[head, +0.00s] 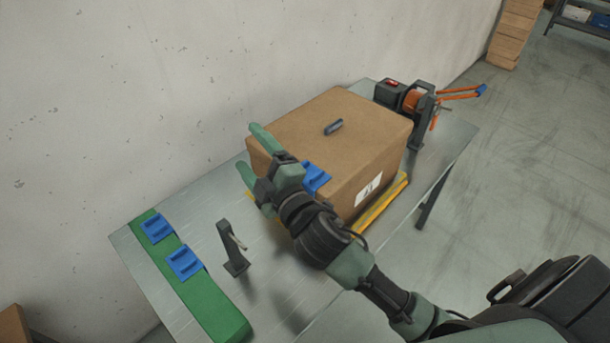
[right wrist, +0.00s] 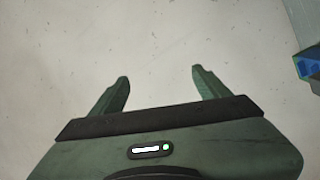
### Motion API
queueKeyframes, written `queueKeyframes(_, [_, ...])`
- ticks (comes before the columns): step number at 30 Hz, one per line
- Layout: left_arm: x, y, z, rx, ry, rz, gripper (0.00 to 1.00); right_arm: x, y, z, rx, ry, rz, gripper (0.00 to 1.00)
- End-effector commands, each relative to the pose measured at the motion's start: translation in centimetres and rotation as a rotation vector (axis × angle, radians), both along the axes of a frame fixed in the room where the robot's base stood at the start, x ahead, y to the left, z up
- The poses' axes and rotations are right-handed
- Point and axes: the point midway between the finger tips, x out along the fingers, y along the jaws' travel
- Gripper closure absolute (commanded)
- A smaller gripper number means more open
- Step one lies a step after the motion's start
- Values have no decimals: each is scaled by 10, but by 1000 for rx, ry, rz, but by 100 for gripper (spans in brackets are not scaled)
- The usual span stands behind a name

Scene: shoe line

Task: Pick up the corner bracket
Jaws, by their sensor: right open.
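Two blue corner brackets lie on a green strip (head: 215,308) at the left of the table: one farther bracket (head: 156,228) and one nearer bracket (head: 185,263). A third blue bracket (head: 316,179) shows at the near edge of the cardboard box (head: 372,122), partly hidden behind my right gripper. My right gripper (head: 254,151) is open and empty beside the box's left corner, its fingers pointing toward the wall. In the right wrist view the gripper (right wrist: 161,80) has only wall between its fingers, and a blue piece (right wrist: 307,66) shows at the right edge. My left gripper is out of view.
A dark stand (head: 233,247) with a lever rises between the strip and the box. A dark small object (head: 333,127) lies on the box. A tape dispenser (head: 412,100) with orange parts stands behind it. The wall (head: 130,90) runs along the table's far side.

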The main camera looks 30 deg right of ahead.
Motion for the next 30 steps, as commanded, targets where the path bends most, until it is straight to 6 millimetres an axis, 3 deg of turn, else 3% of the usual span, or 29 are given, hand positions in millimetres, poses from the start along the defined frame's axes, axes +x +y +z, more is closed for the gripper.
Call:
queueKeyframes(1, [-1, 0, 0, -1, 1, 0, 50, 8, 20, 32, -113, -138, 65, 24])
queueKeyframes(3, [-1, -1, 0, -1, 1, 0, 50, 9, 52, 69, -285, -332, 160, 24])
queueKeyframes(6, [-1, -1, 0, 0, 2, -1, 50, -3, 101, 103, -548, -604, 299, 24])
queueKeyframes(10, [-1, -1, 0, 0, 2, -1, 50, -28, 155, 110, -903, -929, 488, 24])
queueKeyframes(14, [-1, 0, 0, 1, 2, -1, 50, -47, 183, 80, -1269, -1208, 698, 24])
queueKeyframes(17, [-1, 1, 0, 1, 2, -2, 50, -50, 179, 43, -1548, -1376, 886, 24])
queueKeyframes(20, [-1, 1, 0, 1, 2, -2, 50, -42, 150, 4, -1818, -1492, 1110, 24])
queueKeyframes(23, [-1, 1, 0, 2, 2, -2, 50, -27, 98, -27, -2061, -1535, 1377, 24])
queueKeyframes(25, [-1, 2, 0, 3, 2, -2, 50, -15, 52, -37, -2202, -1515, 1583, 24])
queueKeyframes(26, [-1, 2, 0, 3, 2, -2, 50, -10, 31, -39, 2200, 1462, -1633, 24])
queueKeyframes(30, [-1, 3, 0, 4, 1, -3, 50, 2, -54, -32, 2002, 1131, -1714, 24])
